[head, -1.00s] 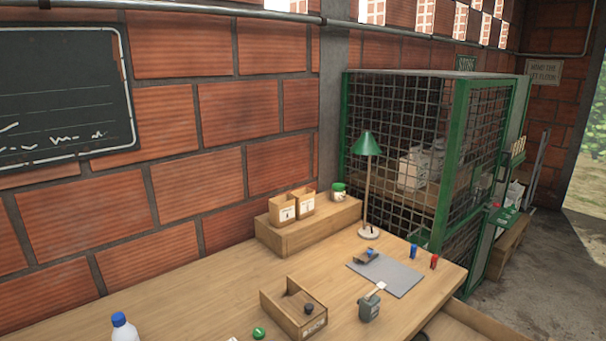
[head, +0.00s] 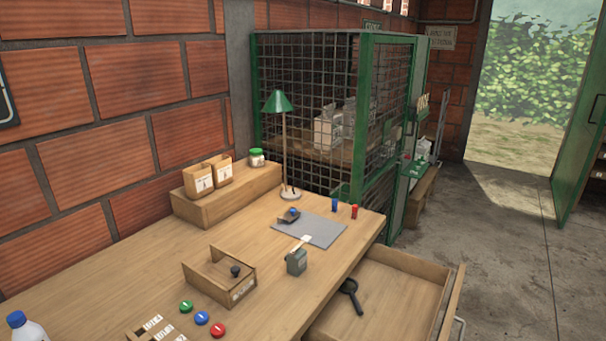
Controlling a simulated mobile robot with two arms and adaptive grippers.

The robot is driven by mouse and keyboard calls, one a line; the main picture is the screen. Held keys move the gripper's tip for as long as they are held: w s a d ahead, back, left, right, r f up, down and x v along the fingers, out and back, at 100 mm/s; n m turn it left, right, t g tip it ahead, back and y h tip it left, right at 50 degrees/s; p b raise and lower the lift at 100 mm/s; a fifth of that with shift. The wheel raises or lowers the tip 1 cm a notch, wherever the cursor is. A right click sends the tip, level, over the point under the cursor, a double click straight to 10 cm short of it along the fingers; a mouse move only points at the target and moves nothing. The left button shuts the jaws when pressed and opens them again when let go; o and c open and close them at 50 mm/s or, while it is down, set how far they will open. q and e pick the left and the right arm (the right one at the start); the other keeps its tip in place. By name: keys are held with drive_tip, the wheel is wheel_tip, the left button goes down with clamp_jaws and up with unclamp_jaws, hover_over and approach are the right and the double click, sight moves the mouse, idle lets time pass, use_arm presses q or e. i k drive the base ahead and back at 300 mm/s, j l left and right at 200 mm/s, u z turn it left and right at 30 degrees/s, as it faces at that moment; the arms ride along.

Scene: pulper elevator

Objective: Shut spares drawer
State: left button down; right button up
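A wide wooden desk drawer (head: 440,296) is pulled out from the right front of the workbench (head: 120,260). It has a metal bar handle (head: 459,334) on its front panel. A black tool with a round head (head: 350,289) lies inside, and much of the rest of the floor shows bare. The drawer's lower part is cut off by the frame. No label naming it is readable. Neither of my grippers shows in the head view.
A small open wooden box (head: 207,283) with a label, a grey mat (head: 322,231), a green lamp (head: 279,102) and coloured discs (head: 201,318) are on the bench. A green mesh cage (head: 366,130) stands behind. Concrete floor (head: 510,240) to the right is clear.

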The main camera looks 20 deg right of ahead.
sight(400, 295)
drive_tip(key=k+l+z, duration=0.15)
drive_tip(key=z, duration=0.25)
drive_tip(key=k+l+z, duration=0.1)
drive_tip(key=z, duration=0.25)
drive_tip(key=l+z, duration=0.4)
drive_tip(key=k+j, duration=0.05)
